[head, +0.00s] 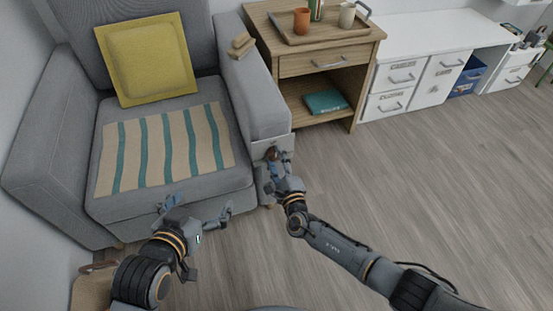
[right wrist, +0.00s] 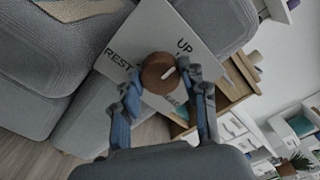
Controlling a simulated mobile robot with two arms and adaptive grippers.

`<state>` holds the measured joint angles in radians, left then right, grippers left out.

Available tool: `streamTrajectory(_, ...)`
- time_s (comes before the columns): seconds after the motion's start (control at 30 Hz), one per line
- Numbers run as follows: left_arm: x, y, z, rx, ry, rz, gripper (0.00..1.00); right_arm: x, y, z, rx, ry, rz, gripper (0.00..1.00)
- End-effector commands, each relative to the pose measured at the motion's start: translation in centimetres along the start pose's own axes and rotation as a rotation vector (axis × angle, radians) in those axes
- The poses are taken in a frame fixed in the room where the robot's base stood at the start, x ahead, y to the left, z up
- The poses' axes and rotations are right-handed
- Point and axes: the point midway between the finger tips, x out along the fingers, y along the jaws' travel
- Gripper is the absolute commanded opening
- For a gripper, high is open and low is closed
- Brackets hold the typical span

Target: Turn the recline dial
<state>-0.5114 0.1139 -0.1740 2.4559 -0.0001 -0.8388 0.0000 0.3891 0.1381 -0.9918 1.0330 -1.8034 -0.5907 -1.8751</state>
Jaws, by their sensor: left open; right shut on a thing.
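The recline dial is a round brown knob (right wrist: 160,72) with a pale pointer mark, on a light plate (right wrist: 190,45) lettered "UP" and "REST"; a third label is partly hidden. The pointer is turned toward the "UP" side. In the head view the dial (head: 271,153) sits on the front of the armchair's right armrest, partly covered. My right gripper (right wrist: 162,85) has its two fingers around the dial, shut on it. My left gripper (head: 194,207) is open and empty in front of the seat.
The grey armchair (head: 70,190) holds a yellow cushion (head: 148,60) and a striped cloth (head: 160,150). A wooden side table (head: 300,65) and white drawers (head: 390,100) stand to the right. The floor (head: 440,180) at right is clear.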

Motion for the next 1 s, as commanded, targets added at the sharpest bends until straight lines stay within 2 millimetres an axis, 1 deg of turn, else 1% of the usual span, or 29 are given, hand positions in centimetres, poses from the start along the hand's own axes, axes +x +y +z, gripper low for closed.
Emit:
streamTrajectory(0.17,0.0,0.0,0.0,0.000,0.000,0.000,1.00,0.0,0.1,-0.1,-0.005,0.001,0.002,0.12)
streamTrajectory(0.2,0.0,0.0,0.0,0.000,0.000,0.000,1.00,0.0,0.1,-0.1,-0.005,0.001,0.002,0.48)
streamTrajectory(0.3,0.0,0.0,0.0,0.000,0.000,0.000,1.00,0.0,0.1,-0.1,-0.004,0.000,0.001,0.66)
streamTrajectory(0.57,0.0,0.0,0.0,0.000,0.001,0.000,1.00,0.0,0.0,0.0,-0.002,0.000,0.000,0.66)
streamTrajectory(0.7,0.0,0.0,-0.1,0.000,0.003,-0.001,1.00,-0.6,0.1,-0.1,-0.001,0.000,0.001,0.66)
streamTrajectory(0.77,0.0,0.0,-0.1,0.000,0.002,0.000,1.00,-1.2,0.1,-0.2,-0.002,0.001,0.002,0.66)
streamTrajectory(0.87,0.0,0.0,-0.1,0.000,0.002,0.000,1.00,-2.9,0.1,-0.2,-0.001,0.001,0.002,0.66)
streamTrajectory(1.0,0.0,0.0,-0.1,0.000,0.002,0.000,1.00,-6.1,0.1,-0.1,0.000,0.001,0.003,0.66)
